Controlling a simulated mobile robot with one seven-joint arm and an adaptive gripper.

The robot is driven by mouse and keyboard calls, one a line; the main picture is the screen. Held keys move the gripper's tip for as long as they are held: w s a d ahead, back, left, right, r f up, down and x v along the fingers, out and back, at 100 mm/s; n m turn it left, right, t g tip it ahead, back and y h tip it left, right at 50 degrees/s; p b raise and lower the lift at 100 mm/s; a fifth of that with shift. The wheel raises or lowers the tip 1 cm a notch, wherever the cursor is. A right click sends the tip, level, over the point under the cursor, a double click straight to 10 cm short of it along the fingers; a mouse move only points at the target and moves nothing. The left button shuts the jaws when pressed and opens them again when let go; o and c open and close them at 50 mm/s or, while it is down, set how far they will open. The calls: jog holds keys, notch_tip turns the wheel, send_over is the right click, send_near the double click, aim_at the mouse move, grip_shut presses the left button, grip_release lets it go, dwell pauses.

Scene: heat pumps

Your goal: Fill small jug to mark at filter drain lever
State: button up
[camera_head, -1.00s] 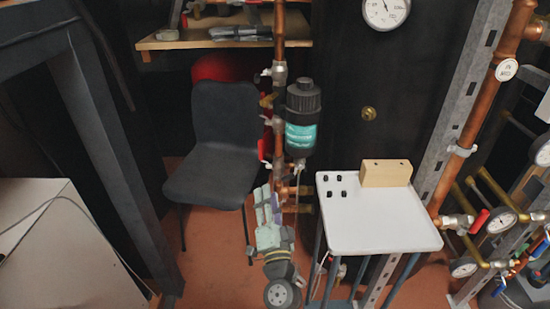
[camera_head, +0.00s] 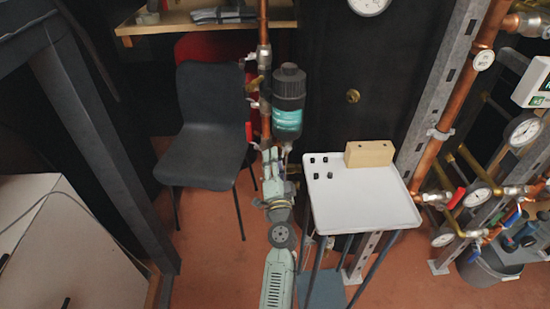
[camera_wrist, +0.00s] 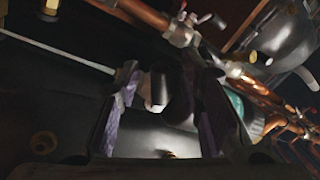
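The filter (camera_head: 288,103) has a black top and a teal see-through bowl and hangs beside the copper pipe in the head view. My gripper (camera_head: 271,160) is just below and left of the bowl. In the wrist view my gripper (camera_wrist: 168,118) has its two purple-padded fingers apart. A dark-and-white fitting (camera_wrist: 158,90) shows between or beyond the fingers; I cannot tell whether it is the drain lever or whether it touches them. The teal bowl shows beside the right finger (camera_wrist: 238,105). I cannot make out a small jug in either view.
A white-topped stand (camera_head: 375,205) right of my arm carries a wooden block (camera_head: 369,154) and several small black pieces. A dark chair (camera_head: 210,125) stands behind on the left. Copper pipes, valves and gauges (camera_head: 478,196) are at right, above a grey bucket (camera_head: 490,264).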

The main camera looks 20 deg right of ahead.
jog(key=shift+w, duration=0.1)
jog(key=shift+c, duration=0.5)
grip_shut()
